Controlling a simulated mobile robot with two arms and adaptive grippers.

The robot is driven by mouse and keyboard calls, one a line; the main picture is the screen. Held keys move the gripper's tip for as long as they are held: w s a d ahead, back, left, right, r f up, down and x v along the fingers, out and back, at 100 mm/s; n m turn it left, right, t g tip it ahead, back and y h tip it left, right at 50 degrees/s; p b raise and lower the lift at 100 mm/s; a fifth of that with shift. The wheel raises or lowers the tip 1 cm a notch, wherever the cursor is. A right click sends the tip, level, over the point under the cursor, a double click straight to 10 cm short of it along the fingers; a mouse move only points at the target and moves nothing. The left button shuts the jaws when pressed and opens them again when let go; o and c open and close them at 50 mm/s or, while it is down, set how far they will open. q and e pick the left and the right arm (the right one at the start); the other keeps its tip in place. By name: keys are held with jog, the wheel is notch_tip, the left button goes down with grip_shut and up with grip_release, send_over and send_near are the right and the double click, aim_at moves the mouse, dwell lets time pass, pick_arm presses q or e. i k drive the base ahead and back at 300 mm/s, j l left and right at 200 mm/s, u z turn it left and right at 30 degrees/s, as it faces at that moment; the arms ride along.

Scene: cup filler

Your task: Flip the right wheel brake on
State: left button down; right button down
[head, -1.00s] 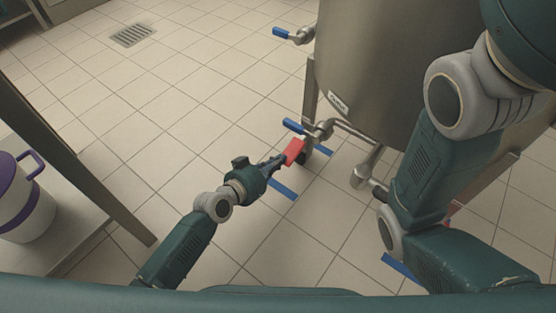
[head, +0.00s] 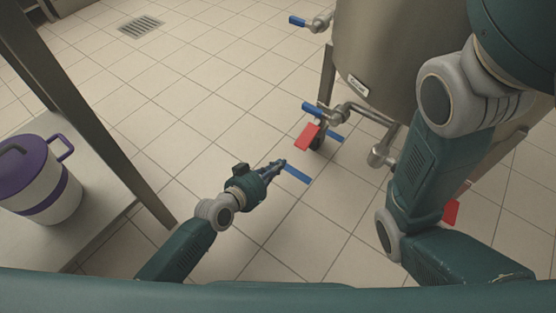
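The tank (head: 400,50) stands on legs with caster wheels. One red brake pedal (head: 308,136) is at the front left wheel, tilted down toward me. Another red pedal (head: 451,212), at the right in the picture, shows just past my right arm, which hides its wheel and part of that side. My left gripper (head: 280,165) is low over the floor, below and left of the left pedal and apart from it. Its fingers look close together and too small to judge. It is far left of the right pedal. My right gripper is not in view.
A blue-handled valve (head: 315,109) and pipe are above the left pedal; another blue handle (head: 297,21) is farther back. A table (head: 105,195) with a purple-lidded container (head: 50,190) is at left. Tiled floor between is clear.

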aim_at(451, 207)
jog(key=k+l, duration=0.1)
jog(key=k, duration=0.4)
jog(key=k+l, duration=0.15)
jog(key=k, duration=0.35)
jog(key=k+l, duration=0.1)
jog(key=k, duration=0.4)
